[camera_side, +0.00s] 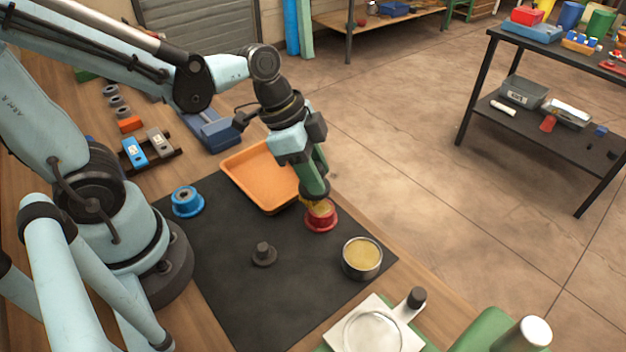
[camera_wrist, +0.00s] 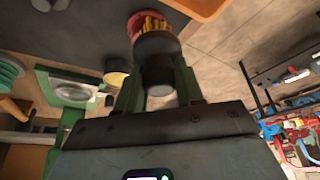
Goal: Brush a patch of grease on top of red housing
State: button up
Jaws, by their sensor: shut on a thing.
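My gripper (camera_side: 314,190) is shut on a dark-handled brush, and its green fingers (camera_wrist: 158,88) clasp the handle in the wrist view. The brush (camera_wrist: 157,48) points down, with yellow bristles (camera_wrist: 153,22) at its end. The red housing (camera_side: 321,222) stands on the black mat's right edge, directly under the brush; its red rim also shows in the wrist view (camera_wrist: 178,18). The bristles are at the housing's top and appear to touch it. Any grease patch there is hidden by the brush. An open tin of yellow grease (camera_side: 362,256) stands to the right.
An orange tray (camera_side: 240,180) lies just behind and left of the housing. A blue ring-shaped part (camera_side: 187,202) and a small dark knobbed part (camera_side: 263,254) sit on the black mat (camera_side: 220,265). A white plate with a round glass (camera_side: 375,332) is at the front.

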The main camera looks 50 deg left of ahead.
jog(key=shift+r, duration=2.95)
jog(key=shift+r, duration=1.5)
